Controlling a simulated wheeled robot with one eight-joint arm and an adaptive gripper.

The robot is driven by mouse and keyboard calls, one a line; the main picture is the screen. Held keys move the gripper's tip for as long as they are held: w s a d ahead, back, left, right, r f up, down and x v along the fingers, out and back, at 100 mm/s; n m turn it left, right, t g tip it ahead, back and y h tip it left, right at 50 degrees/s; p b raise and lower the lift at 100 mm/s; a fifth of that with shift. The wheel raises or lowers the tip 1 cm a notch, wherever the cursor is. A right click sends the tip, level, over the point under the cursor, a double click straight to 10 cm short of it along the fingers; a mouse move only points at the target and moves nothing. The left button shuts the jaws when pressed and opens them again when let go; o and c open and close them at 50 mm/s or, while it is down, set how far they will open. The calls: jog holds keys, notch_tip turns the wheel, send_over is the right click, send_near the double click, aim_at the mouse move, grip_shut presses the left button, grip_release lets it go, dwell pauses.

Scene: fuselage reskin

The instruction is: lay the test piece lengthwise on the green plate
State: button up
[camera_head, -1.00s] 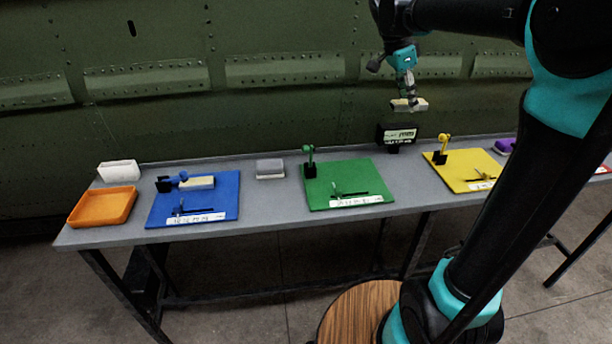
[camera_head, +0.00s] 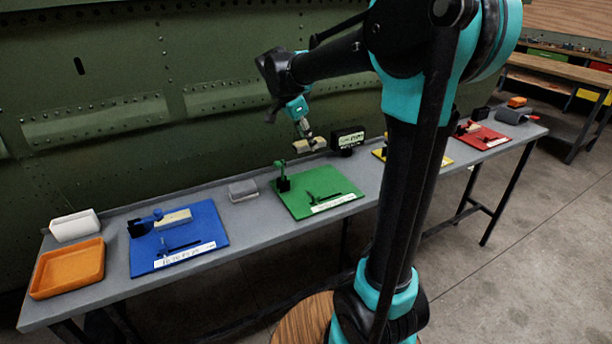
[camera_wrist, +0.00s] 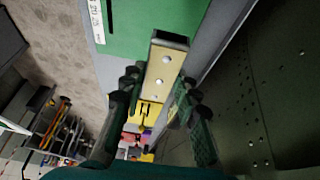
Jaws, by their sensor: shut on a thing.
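My gripper (camera_head: 308,140) is shut on the test piece (camera_head: 303,146), a small pale beige bar, and holds it in the air above the back of the bench. In the wrist view the test piece (camera_wrist: 165,70) is a bar with a row of round rivet heads and a dark end, between the two fingers (camera_wrist: 160,105). The green plate (camera_head: 340,184) lies on the bench below and in front of the gripper, with a green-topped post at its back left and a dark clamp on it. The green plate (camera_wrist: 128,40) also shows beyond the bar in the wrist view.
A blue plate (camera_head: 205,225) with a similar bar, an orange tray (camera_head: 65,270), a white box (camera_head: 75,226) and a grey block (camera_head: 243,190) stand to the left. A black display (camera_head: 348,139) stands behind the green plate. Yellow and red plates (camera_head: 483,138) lie right. The green fuselage wall rises behind.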

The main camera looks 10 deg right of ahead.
aim_at(295, 147)
notch_tip(295, 147, down, 12)
jog(key=shift+f, duration=0.2)
dwell(0.4)
jog(key=o, duration=1.2)
jog(key=shift+f, duration=0.1)
jog(key=shift+c, duration=0.2)
jog(key=v, duration=1.2)
jog(key=shift+d, duration=0.1)
